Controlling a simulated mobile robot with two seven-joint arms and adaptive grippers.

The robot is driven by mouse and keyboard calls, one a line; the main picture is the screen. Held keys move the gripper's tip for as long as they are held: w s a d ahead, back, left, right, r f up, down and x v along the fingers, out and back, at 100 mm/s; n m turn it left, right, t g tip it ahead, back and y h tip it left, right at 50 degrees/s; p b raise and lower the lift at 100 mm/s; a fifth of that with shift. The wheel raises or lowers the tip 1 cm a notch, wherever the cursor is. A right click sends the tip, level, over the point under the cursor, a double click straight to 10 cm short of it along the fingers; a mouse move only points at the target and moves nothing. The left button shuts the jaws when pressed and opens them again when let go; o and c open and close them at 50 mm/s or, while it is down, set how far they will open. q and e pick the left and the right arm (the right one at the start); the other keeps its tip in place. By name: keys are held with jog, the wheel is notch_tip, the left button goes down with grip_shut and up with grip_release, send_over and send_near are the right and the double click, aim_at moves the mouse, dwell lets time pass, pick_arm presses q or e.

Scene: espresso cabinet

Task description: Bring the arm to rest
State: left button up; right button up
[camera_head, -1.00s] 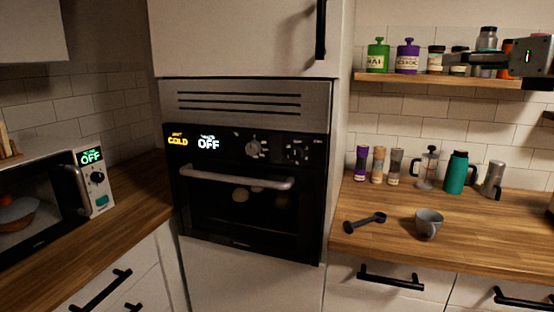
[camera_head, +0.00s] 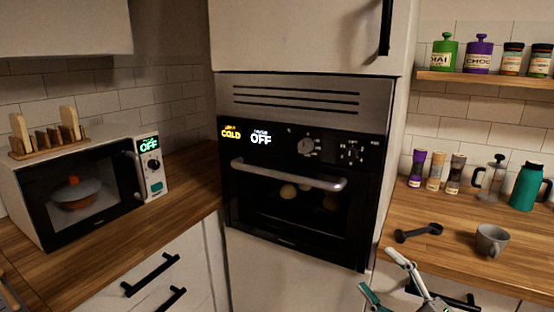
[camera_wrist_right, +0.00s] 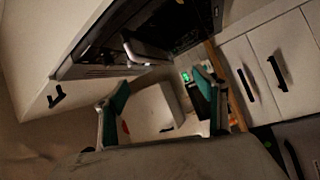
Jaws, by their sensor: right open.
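My right gripper (camera_head: 392,290) shows at the bottom edge of the head view, in front of the drawers under the right counter. In the right wrist view its two teal-padded fingers (camera_wrist_right: 165,105) stand wide apart with nothing between them. It touches nothing that I can see. Most of my right arm is outside the head view. My left gripper is not in view.
The oven (camera_head: 300,185) is closed and reads OFF and COLD. A grey mug (camera_head: 491,240) and a dark scoop (camera_head: 418,233) lie on the right counter (camera_head: 450,255), above a drawer handle (camera_head: 445,297). A microwave (camera_head: 85,190) stands at left.

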jog(key=s+f+m+g+h, duration=0.1)
jog(key=s+f+m+h, duration=0.3)
jog(key=f, duration=0.6)
jog(key=s+f+m+g+h, duration=0.1)
jog(key=s+f+m+h, duration=0.1)
jog(key=s+f+m, duration=0.55)
jog(key=s+a+f+m+g, duration=0.1)
jog(key=s+f+m+g, duration=0.1)
jog(key=s+f, duration=0.3)
jog(key=s+a+f+m+g+h, duration=0.1)
jog(key=s+a+f+g, duration=0.1)
jog(key=s+f, duration=0.4)
notch_tip(320, 180, down, 5)
jog(key=shift+s+a+r+m+g+h, duration=0.2)
jog(key=shift+m+g+h, duration=0.15)
jog(key=shift+g, duration=0.25)
